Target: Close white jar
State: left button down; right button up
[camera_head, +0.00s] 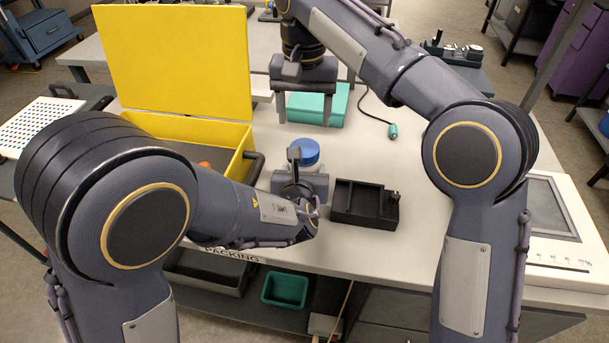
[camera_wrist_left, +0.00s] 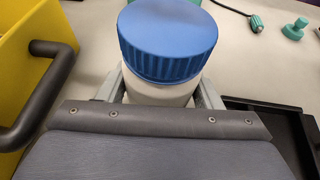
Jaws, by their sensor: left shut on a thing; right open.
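The white jar (camera_wrist_left: 158,95) stands on the table with a ribbed blue lid (camera_wrist_left: 167,40) on top; whether the lid is screwed tight cannot be told. In the head view the blue lid (camera_head: 304,150) shows just beyond my left gripper, with a little of the white jar (camera_head: 312,168) under it. My left gripper (camera_wrist_left: 162,93) is shut on the jar body below the lid, one finger on each side. My right gripper (camera_head: 304,106) is open and empty, pointing down beyond the jar, with its fingers in front of a teal box.
A yellow case (camera_head: 178,60) with raised lid stands left of the jar, its dark handle (camera_head: 254,168) close by. A black tray (camera_head: 363,203) lies right of the jar. The teal box (camera_head: 340,103) is behind.

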aim_at(305, 147)
jog(key=n, duration=1)
jog(key=shift+n, duration=0.3)
jog(key=n, duration=0.4)
jog(key=shift+n, duration=0.4)
jog(key=n, duration=0.6)
jog(key=shift+f, duration=3.95)
